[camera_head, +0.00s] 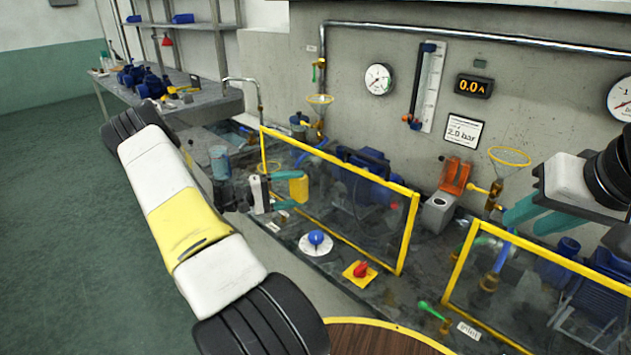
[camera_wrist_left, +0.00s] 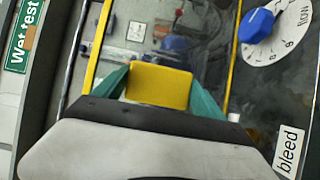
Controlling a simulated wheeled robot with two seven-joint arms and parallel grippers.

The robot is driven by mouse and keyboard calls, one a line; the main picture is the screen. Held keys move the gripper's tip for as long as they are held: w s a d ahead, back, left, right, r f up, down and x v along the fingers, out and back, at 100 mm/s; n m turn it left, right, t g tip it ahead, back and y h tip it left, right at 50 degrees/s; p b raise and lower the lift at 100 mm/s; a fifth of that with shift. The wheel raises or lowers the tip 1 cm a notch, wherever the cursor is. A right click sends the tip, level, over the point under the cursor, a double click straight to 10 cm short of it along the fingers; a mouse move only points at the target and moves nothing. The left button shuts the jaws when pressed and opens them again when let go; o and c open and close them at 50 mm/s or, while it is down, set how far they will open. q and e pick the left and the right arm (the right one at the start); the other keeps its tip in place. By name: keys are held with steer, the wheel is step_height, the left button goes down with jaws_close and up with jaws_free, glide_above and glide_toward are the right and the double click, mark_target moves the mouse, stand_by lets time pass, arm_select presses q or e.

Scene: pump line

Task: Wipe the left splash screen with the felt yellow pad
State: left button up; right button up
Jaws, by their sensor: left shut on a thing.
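The left splash screen (camera_head: 345,168) is a clear upright pane in a yellow frame, in front of a blue pump. My left gripper (camera_head: 287,190) is shut on the felt yellow pad (camera_head: 299,188), at the near side of the screen's left part. In the left wrist view the pad (camera_wrist_left: 160,86) sits between the teal fingers, with the screen's yellow frame (camera_wrist_left: 97,50) on both sides. I cannot tell whether the pad touches the pane. My right gripper (camera_head: 520,218) is open and empty, in front of the right splash screen (camera_head: 530,262), at the right.
A blue knob on a white dial (camera_head: 316,240) and a red knob on a yellow plate (camera_head: 360,272) stand before the left screen. A green-handled valve (camera_head: 432,312) is near the right screen. Gauges (camera_head: 378,79) hang on the wall behind. A workbench (camera_head: 200,103) stands at the back left.

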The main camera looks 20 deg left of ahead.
mark_target(292, 180)
arm_select(q)
steer(key=shift+w+d, duration=0.3)
steer(key=shift+w, duration=0.4)
